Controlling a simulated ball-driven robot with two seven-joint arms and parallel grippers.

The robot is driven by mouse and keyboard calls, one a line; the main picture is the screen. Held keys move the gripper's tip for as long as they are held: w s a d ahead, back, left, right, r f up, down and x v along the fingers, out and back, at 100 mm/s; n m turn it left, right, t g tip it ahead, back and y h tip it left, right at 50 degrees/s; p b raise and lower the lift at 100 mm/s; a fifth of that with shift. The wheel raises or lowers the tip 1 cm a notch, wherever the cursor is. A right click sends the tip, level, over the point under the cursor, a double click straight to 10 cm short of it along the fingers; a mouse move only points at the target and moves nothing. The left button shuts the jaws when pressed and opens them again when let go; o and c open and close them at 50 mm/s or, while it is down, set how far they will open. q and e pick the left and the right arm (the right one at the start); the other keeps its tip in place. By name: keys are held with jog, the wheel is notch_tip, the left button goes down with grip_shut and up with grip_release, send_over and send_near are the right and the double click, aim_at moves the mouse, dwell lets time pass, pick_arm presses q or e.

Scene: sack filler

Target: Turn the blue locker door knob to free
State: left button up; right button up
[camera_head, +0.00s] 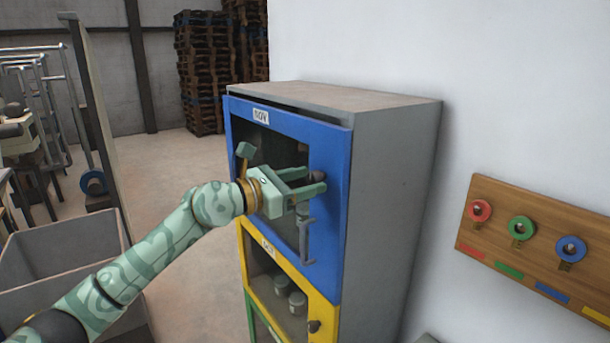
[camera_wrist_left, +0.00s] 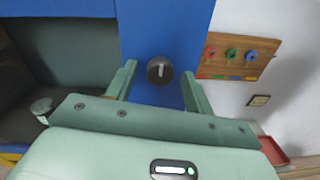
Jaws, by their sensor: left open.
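The blue locker door (camera_head: 331,215) is the top door of a grey locker and has a window and a vertical grey handle (camera_head: 304,238). Its dark round knob (camera_head: 317,178) sits on the right part of the blue frame. My left gripper (camera_head: 318,182) is open, with its fingers pointing at the knob. In the left wrist view the knob (camera_wrist_left: 160,69) shows a pale upright mark and lies between the two open fingers (camera_wrist_left: 157,82), with a gap on each side. I cannot tell how far the fingertips are from the door. My right gripper is not in view.
Below is a yellow door (camera_head: 326,318) with its own knob and jars behind its window. A wooden board (camera_head: 500,228) with red, green and blue rings hangs on the right wall. A grey bin (camera_head: 60,250) stands at the left.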

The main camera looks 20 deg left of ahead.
pick_arm(q)
jog(key=shift+w+d, duration=0.15)
jog(key=shift+c, duration=0.5)
jog(key=c, duration=0.9)
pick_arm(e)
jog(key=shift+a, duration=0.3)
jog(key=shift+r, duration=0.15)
